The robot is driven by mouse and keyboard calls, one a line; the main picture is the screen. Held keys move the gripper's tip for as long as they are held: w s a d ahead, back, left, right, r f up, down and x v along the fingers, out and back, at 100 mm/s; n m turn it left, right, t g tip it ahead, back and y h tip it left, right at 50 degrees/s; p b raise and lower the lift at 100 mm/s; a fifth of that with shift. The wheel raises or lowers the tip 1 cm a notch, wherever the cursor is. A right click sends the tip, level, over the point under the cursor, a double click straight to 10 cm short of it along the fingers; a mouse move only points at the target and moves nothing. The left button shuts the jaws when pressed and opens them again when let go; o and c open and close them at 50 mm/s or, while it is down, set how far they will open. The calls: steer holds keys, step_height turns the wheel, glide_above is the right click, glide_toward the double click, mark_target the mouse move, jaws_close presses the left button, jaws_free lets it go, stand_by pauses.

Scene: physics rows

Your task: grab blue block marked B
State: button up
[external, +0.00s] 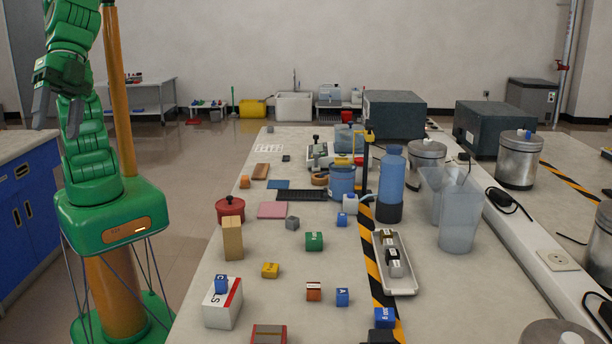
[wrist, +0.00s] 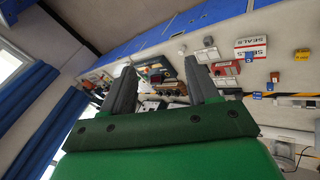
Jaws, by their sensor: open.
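Several small blue blocks lie on the long bench in the external view. One blue block (external: 384,318) near the front edge by the striped tape has white lettering that may include a B, but I cannot read it surely. Another blue block (external: 342,297) seems marked A. A third blue block (external: 221,284), seemingly marked C, sits on a white box. A fourth blue block (external: 342,219) stands farther back, its mark unclear. My gripper (external: 55,128) is raised at the upper left, away from the bench and all blocks. In the wrist view my gripper (wrist: 160,68) is open and empty.
The bench (external: 270,285) also holds a yellow block (external: 270,270), a green block (external: 314,241), a wooden block (external: 232,238) and a red pot (external: 230,209). A white tray (external: 398,278), clear beaker (external: 458,222) and blue bottle (external: 390,185) stand to the right.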

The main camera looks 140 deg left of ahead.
steer(key=w+a+r+n+t, duration=0.2)
steer(key=w+n, duration=0.2)
steer(key=w, duration=0.7)
steer(key=w+a+f+n+t+y, duration=0.1)
steer(key=w+a+f+n, duration=0.4)
steer(key=a+f, duration=0.3)
steer(key=n+t+y, duration=0.3)
steer(key=n+y, duration=0.6)
steer(key=n, duration=1.5)
glide_above(339, 215)
steer(key=w+d, duration=0.2)
steer(key=d, duration=1)
steer(key=f, duration=2.6)
steer(key=shift+w+a, duration=0.1)
steer(key=shift+a, duration=0.15)
steer(key=s+a+f+n+y, duration=0.1)
steer(key=s+a+n, duration=0.1)
steer(key=s+a+f+n+y, duration=0.1)
steer(key=s+a+n, duration=0.1)
steer(key=a, duration=0.1)
steer(key=s+a+f+n+g+y, duration=0.1)
steer(key=s+a+n, duration=0.1)
steer(key=a+n, duration=0.1)
steer(key=shift+s+f+y, duration=0.25)
steer(key=shift+y, duration=0.05)
steer(key=shift+x, duration=3.85)
